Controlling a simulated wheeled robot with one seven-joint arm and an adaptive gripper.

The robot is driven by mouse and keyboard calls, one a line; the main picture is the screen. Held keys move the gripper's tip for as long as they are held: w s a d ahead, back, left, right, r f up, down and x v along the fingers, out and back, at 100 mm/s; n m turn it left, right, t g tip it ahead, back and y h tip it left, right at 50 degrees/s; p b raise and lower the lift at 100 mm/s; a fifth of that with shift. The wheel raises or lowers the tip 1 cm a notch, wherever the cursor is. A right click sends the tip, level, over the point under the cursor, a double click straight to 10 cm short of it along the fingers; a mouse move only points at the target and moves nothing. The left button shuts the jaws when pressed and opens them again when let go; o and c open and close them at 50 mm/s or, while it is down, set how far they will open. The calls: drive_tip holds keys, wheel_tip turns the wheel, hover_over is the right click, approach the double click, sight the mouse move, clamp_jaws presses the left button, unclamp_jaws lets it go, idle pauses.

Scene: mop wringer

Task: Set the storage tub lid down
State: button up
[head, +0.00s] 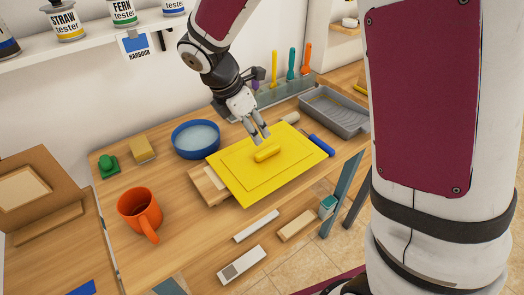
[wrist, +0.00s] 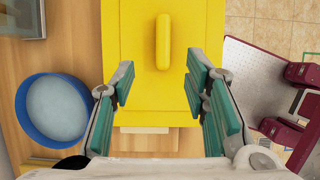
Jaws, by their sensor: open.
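The yellow storage tub lid (head: 236,186) lies about flat over the worktable, with a raised yellow handle (head: 267,153) at its middle. It partly covers a pale wooden block (head: 203,187) at its left; I cannot tell whether it rests fully on what is beneath. My gripper (head: 262,136) is just behind and above the handle, fingers pointing down. In the wrist view the lid (wrist: 135,55) and its handle (wrist: 163,42) show beyond my gripper (wrist: 157,88), whose teal-padded fingers are apart with nothing between them. The lid's underside is hidden.
A blue bowl (head: 196,139) stands left of the lid, an orange mug (head: 139,211) at front left. A grey paint tray (head: 335,112) and a blue-handled roller (head: 320,146) are to the right. Table between mug and bowl is mostly clear. Tiled floor lies beyond the table edge.

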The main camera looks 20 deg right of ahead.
sight(267, 149)
drive_tip(key=x, duration=0.4)
drive_tip(key=shift+f, duration=0.15)
drive_tip(key=shift+x, duration=2.95)
drive_tip(key=shift+s+d, duration=0.15)
clamp_jaws()
